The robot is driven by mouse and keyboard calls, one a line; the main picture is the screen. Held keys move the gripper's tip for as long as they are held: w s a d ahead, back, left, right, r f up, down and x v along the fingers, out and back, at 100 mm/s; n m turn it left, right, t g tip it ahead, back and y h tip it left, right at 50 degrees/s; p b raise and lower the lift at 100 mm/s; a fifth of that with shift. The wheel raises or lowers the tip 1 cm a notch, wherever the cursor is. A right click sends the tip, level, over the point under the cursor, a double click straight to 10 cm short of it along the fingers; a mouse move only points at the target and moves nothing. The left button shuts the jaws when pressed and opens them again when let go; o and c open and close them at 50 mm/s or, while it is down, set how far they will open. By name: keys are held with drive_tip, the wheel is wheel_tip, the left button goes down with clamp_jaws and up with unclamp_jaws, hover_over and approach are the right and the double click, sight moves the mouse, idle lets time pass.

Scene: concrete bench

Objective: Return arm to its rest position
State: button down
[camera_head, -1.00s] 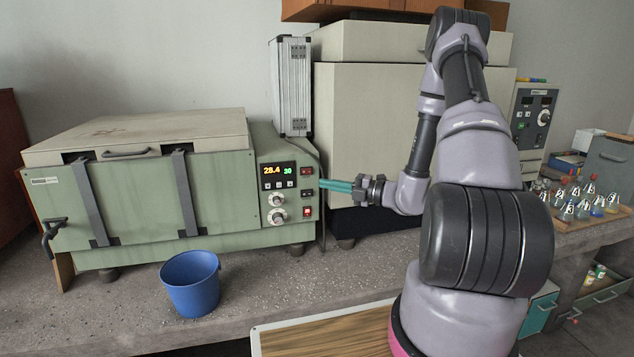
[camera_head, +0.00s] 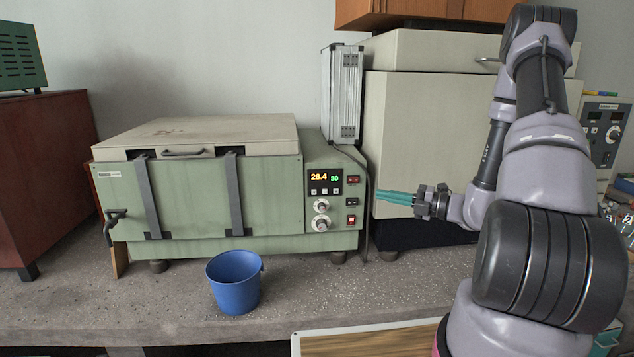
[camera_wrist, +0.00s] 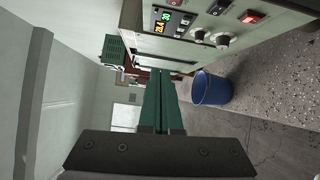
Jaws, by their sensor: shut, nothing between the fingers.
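My arm is on the right side of the head view, bent, with my gripper (camera_head: 394,197) reaching left. Its green fingers are shut with nothing between them. They are in front of the large cream cabinet (camera_head: 425,130), just right of the green water bath's control panel. In the wrist view the closed green fingers (camera_wrist: 163,100) point towards the room, below the panel, which shows sideways. My gripper touches nothing that I can see.
The green water bath (camera_head: 200,200), lid closed, stands on the concrete bench (camera_head: 180,310). A blue bucket (camera_head: 234,284) stands in front of it. A silver case (camera_head: 342,95) stands behind. A wood-topped surface (camera_head: 360,342) is at the front. Glassware at the far right is partly hidden by my arm.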

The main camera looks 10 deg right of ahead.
drive_tip(key=s+a+r+n+g+h, duration=0.2)
drive_tip(key=s+a+r+n+g, duration=0.3)
drive_tip(key=n, duration=0.6)
drive_tip(key=s+a+r+n+g+h, duration=0.3)
drive_tip(key=s+r+n+g, duration=0.2)
drive_tip(key=s+r+n, duration=0.45)
drive_tip(key=s+d+r+n+t+h, duration=0.3)
drive_tip(key=r+n+h, duration=0.1)
drive_tip(key=n, duration=0.4)
drive_tip(key=s+d+r+n+t+h, duration=0.3)
drive_tip(key=r+n+t, duration=0.1)
drive_tip(key=r+n, duration=0.3)
drive_tip(key=shift+s+d+r+n+h, duration=0.2)
drive_tip(key=shift+n+h, duration=0.2)
drive_tip(key=shift+n, duration=0.75)
